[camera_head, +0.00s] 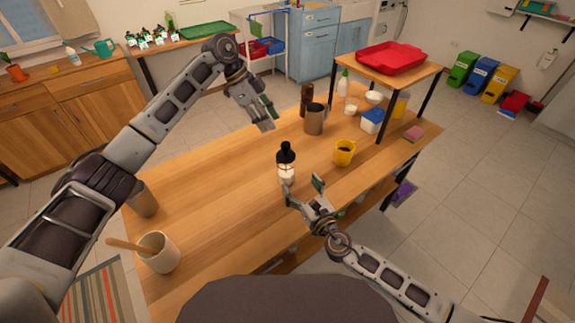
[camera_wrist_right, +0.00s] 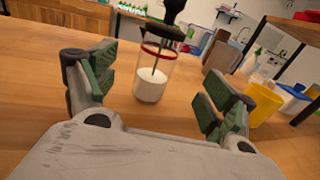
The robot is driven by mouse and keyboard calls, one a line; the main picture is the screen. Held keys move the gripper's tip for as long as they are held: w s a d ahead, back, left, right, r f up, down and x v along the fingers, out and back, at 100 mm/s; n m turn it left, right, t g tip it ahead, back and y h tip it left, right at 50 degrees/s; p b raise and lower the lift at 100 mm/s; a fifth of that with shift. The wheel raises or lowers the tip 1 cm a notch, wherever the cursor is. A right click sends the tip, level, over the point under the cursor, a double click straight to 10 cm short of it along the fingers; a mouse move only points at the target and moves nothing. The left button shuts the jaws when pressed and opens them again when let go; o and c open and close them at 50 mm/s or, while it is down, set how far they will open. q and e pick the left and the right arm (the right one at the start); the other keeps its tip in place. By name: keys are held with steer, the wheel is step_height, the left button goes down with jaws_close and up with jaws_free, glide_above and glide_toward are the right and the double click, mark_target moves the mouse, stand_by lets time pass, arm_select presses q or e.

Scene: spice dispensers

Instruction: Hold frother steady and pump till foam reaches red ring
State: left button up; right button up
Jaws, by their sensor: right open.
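The frother (camera_head: 286,163) stands upright on the wooden table. It has a clear glass body, a dark lid and a dark plunger knob. In the right wrist view the frother (camera_wrist_right: 152,86) shows white liquid in its lower part and a red ring near the top, with the liquid below the ring. My right gripper (camera_head: 303,187) is open and empty, on the near side of the frother, with its fingers pointing towards it. My left gripper (camera_head: 264,115) is above the table, behind and left of the frother and apart from it; its finger gap is unclear.
A yellow mug (camera_head: 344,153) stands right of the frother, and a grey-brown pitcher (camera_head: 314,119) behind it. A small raised shelf holds a red tray (camera_head: 391,58). A cream crock (camera_head: 158,253) with a wooden utensil is at the near left. The table between is clear.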

mark_target(286, 162)
steer(key=shift+x, duration=6.05)
steer(key=c, duration=1.3)
arm_select(q)
steer(key=shift+o, duration=0.3)
